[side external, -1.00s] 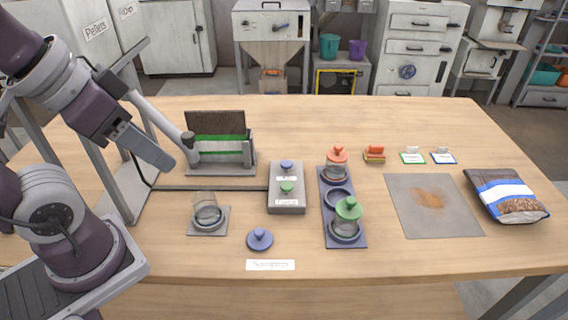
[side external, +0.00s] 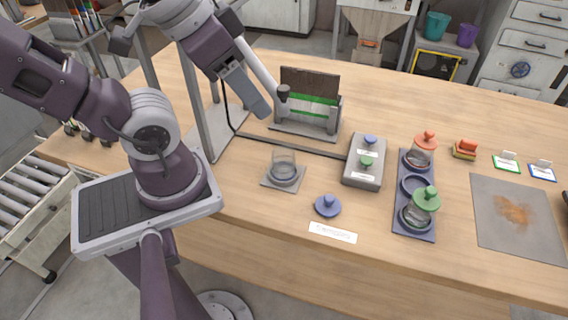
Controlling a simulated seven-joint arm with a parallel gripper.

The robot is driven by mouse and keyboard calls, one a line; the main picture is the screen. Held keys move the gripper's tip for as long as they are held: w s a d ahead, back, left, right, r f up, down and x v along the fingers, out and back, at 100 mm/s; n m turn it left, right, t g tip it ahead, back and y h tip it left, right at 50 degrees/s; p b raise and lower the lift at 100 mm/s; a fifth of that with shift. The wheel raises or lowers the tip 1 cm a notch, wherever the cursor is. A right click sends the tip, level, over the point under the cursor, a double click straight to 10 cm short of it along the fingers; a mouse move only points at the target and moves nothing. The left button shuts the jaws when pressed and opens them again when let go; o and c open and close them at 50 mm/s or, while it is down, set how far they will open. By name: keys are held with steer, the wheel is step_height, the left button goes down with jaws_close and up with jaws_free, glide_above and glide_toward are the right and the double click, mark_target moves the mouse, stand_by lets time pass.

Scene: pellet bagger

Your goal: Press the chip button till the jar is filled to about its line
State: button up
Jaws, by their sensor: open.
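The grey button box (side external: 352,177) stands on the table with a blue button (side external: 370,140) at the back and a green button (side external: 366,161) in front. Their small labels are too blurred to read, so I cannot tell which is the chip button. A clear open jar (side external: 283,160) stands upright on a square grey plate (side external: 270,180), left of the box. I see no clear fill in it, and its line cannot be made out. My gripper (side external: 258,104) is open and empty, in the air behind and left of the jar, well away from the buttons.
A pale tube with a dark nozzle (side external: 283,92) slopes down close to my gripper. A slotted stand (side external: 305,128) is behind the jar. A blue lid (side external: 327,206) lies in front. A blue rack (side external: 414,226) with two lidded jars (side external: 422,152) is right of the box.

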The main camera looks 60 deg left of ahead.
steer(key=c, duration=0.7)
steer(key=shift+w+r, duration=0.2)
steer(key=shift+w, duration=0.1)
jaws_close()
steer(key=w+a+r+n+g, duration=0.2)
steer(key=w+n, duration=0.2)
steer(key=w, duration=1)
steer(key=w+a+f+n+g, duration=0.1)
steer(key=w+f+n, duration=0.1)
steer(key=w+f, duration=0.3)
steer(key=w+a+f+n+g, duration=0.2)
steer(key=w+f, duration=0.3)
steer(key=w, duration=0.6)
steer(key=shift+w+a+f+n+h, duration=0.25)
steer(key=shift+w+a+n+h, duration=0.1)
steer(key=shift+n, duration=0.15)
